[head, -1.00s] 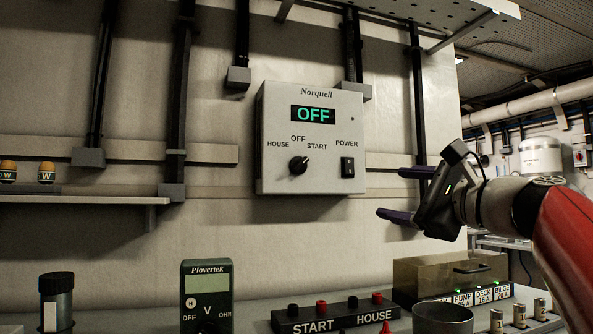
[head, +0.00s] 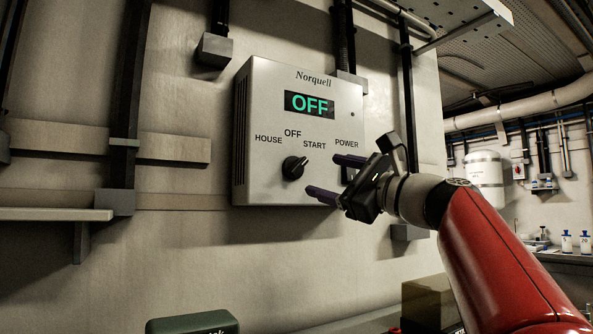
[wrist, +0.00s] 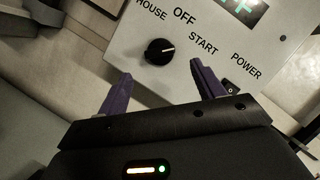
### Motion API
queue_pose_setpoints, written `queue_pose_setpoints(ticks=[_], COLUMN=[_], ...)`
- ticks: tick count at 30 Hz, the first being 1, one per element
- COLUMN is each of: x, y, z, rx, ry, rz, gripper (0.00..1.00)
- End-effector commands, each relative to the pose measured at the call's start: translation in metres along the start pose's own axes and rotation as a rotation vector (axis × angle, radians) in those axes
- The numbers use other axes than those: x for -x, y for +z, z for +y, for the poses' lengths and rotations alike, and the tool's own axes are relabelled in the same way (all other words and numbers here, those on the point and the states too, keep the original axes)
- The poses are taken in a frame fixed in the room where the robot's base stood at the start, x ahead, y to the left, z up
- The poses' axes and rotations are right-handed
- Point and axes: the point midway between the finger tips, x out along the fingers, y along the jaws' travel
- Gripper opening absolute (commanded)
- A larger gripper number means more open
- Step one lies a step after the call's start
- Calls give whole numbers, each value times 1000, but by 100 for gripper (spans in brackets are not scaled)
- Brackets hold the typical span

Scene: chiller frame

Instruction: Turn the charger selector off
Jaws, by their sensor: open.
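The charger (head: 262,108) is a grey Norquell box on the wall. Its display (head: 309,104) reads OFF in green. The black selector knob (head: 293,168) sits below the labels HOUSE, OFF and START, and its pale pointer mark points up and right, toward START. In the wrist view the knob (wrist: 158,52) is just beyond and between the fingertips, its mark toward START. My gripper (head: 335,177) is open and empty, its purple fingers just right of the knob, apart from it. It partly covers the POWER switch in the head view. The gripper (wrist: 164,70) also shows in the wrist view.
A wall shelf (head: 55,214) is at the left. Dark vertical conduits (head: 131,95) run down the wall. The green top of a meter (head: 193,322) shows at the bottom edge.

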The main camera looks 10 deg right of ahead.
Motion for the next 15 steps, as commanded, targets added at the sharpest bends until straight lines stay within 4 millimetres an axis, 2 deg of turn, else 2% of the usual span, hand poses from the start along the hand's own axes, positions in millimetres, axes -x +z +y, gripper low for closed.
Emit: queue_pose_setpoints(ticks=[3, 9, 15], x=[-21, -52, -65], y=[2, 2, 1], z=[-1, -1, 0], rx=[-2, -1, 0], ry=[3, 2, 1], rz=[-2, -2, -1], gripper=[68, 68, 68])
